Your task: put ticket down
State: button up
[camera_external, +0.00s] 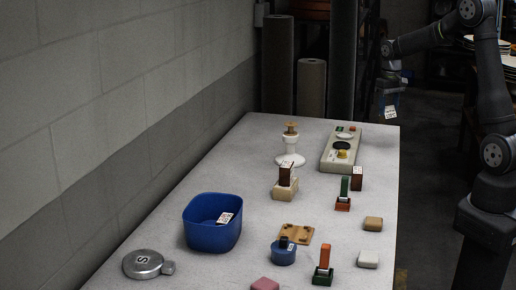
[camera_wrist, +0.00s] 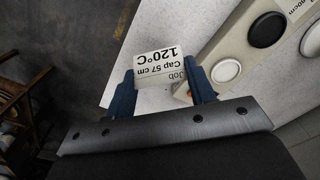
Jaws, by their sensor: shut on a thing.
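The ticket (camera_wrist: 158,66) is a white card with black print reading "Job Cap 57 cm 120°C" in the wrist view. My gripper (camera_wrist: 162,82) is shut on it, with a blue finger at each side. In the external view my gripper (camera_external: 388,99) is at the upper right, above and beyond the table's far right corner. The ticket (camera_external: 391,112) hangs below its fingers there. Another printed card (camera_external: 225,218) lies inside the blue bin (camera_external: 200,235).
The grey table (camera_external: 245,155) holds a long panel (camera_external: 331,162) with round buttons at its far end. A white stand (camera_external: 289,148), a block with a brown top (camera_external: 285,190), several stamps, small blocks and a round metal weight (camera_external: 142,263) are spread over it.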

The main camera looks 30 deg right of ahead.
jog(key=r, duration=0.3)
jog(key=shift+a+r, duration=0.2)
jog(key=shift+a, duration=0.1)
jog(key=a+n, duration=0.2)
jog(key=a, duration=0.9)
jog(key=n, duration=0.7)
send_over(288, 212)
jog(key=f, duration=1.2)
jog(key=shift+d, duration=0.2)
jog(key=shift+a+f, duration=0.15)
jog(key=shift+f, duration=1.95)
jog(key=shift+f, duration=0.1)
